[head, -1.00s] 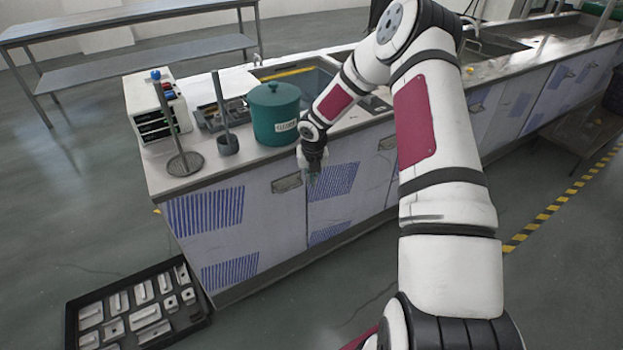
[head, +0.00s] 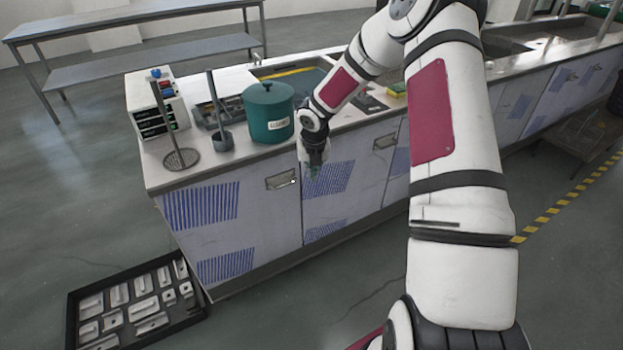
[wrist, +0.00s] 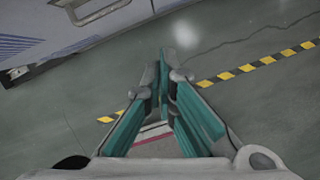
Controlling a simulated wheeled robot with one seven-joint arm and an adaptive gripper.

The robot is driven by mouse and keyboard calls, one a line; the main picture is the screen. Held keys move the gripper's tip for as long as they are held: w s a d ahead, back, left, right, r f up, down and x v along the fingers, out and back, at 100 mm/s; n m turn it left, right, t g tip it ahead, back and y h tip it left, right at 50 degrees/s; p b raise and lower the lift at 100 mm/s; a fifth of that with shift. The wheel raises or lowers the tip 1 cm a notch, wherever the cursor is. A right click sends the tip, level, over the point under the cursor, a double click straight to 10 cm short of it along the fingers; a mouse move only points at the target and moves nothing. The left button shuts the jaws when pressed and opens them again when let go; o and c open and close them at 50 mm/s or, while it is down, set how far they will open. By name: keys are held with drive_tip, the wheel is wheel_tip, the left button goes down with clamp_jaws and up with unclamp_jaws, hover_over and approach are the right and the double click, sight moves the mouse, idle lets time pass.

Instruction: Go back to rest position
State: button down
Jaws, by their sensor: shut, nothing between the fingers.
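My gripper (head: 314,172) hangs in front of the counter's cabinet doors in the head view, below the level of the countertop and pointing down. In the wrist view its two teal fingers (wrist: 163,80) come together at the tips, with nothing between them. My arm stretches from the lower right up and over to the counter.
The counter (head: 300,155) carries a teal lidded pot (head: 268,105), a white box unit (head: 150,105), two upright-handled metal tools and a sink basin (head: 300,80). A black tray (head: 75,325) of metal parts lies on the floor at left. Yellow-black tape (head: 560,205) marks the floor at right.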

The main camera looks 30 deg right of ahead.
drive_tip(key=shift+v, duration=2.3)
drive_tip(key=shift+s+d+r, duration=0.1)
drive_tip(key=shift+d, duration=0.05)
